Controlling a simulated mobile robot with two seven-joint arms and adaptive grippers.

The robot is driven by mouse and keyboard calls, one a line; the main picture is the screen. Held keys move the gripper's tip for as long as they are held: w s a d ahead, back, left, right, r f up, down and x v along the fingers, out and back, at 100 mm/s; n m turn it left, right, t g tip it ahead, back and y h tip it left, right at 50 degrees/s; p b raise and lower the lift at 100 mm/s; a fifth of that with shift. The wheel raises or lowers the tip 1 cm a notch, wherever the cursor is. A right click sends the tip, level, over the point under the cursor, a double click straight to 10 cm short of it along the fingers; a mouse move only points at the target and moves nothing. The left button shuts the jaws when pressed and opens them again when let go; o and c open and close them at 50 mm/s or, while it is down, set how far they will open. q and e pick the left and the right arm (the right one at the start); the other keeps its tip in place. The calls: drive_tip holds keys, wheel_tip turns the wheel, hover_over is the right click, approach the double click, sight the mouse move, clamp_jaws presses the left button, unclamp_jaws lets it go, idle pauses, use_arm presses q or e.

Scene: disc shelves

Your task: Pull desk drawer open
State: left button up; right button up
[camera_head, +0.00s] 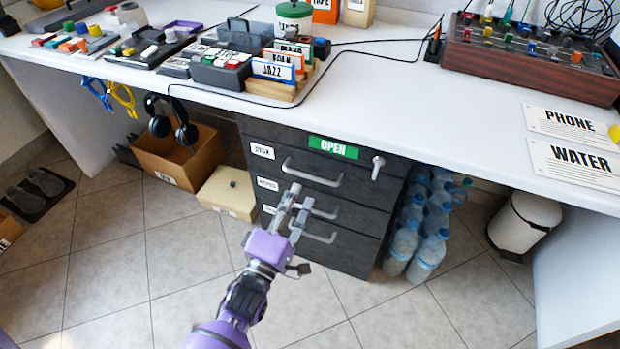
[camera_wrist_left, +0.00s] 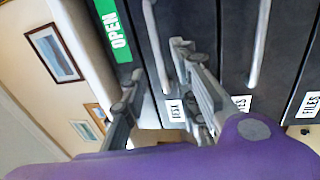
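The dark desk drawer unit (camera_head: 365,220) stands under the white desk, with its drawers looking closed. The top drawer, labelled DESK (camera_head: 262,151), has a grey bar handle (camera_head: 318,178) and a green OPEN sign (camera_head: 333,148). My left gripper (camera_head: 302,194) is in front of the unit, just below the left part of the top handle in the head view. In the left wrist view, the gripper (camera_wrist_left: 159,60) has its fingers apart, on either side of the top handle (camera_wrist_left: 153,35). I cannot tell if they touch it. My right gripper is out of view.
A key (camera_head: 378,167) sticks out at the top drawer's right. Water bottles (camera_head: 428,235) stand right of the unit; a cream box (camera_head: 228,192) and a cardboard box (camera_head: 175,160) stand left. The tiled floor in front is clear.

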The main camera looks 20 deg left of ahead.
sight(307, 176)
use_arm(q)
drive_tip(key=w, duration=0.3)
drive_tip(key=w+r+b, duration=0.1)
drive_tip(key=w, duration=0.3)
drive_tip(key=shift+d+r, duration=0.2)
drive_tip(key=shift+c, duration=0.5)
clamp_jaws()
